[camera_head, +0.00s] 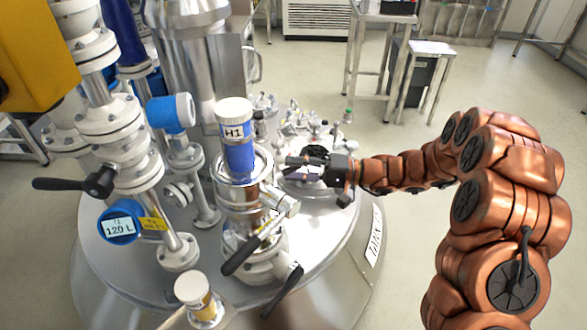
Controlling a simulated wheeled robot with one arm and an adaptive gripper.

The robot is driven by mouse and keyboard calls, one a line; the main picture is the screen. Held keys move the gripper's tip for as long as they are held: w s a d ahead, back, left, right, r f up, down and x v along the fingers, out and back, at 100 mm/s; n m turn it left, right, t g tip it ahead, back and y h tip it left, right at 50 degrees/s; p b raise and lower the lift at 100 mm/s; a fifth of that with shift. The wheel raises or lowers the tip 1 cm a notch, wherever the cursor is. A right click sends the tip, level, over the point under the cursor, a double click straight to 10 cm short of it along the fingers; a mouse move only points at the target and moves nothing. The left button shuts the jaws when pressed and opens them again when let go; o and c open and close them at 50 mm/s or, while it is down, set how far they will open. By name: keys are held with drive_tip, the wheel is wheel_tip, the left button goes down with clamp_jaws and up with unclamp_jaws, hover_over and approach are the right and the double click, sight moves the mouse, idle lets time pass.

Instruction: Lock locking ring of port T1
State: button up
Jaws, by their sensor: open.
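My gripper (292,164) is open at the end of the brown arm, with its dark fingers pointing left. It is beside the steel port assembly (243,188), on its right, and appears close to it; I cannot tell whether it touches. A container with a white cap and blue contents, labelled H1 (238,140), stands upright on this assembly. No T1 label is clearly readable on the port, so I cannot tell which ring is T1's locking ring. A metal ring (240,199) shows around the assembly below the container. The inside of the gripper is too small to make out.
Black-handled valve levers (245,254) stick out below the assembly. White flanged pipes (122,140), a blue gauge reading 120 L (118,226) and a white-capped container (196,296) crowd the left and front of the vessel lid (330,235).

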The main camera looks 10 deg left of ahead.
drive_tip(key=shift+a, duration=0.35)
drive_tip(key=shift+c, duration=0.3)
clamp_jaws()
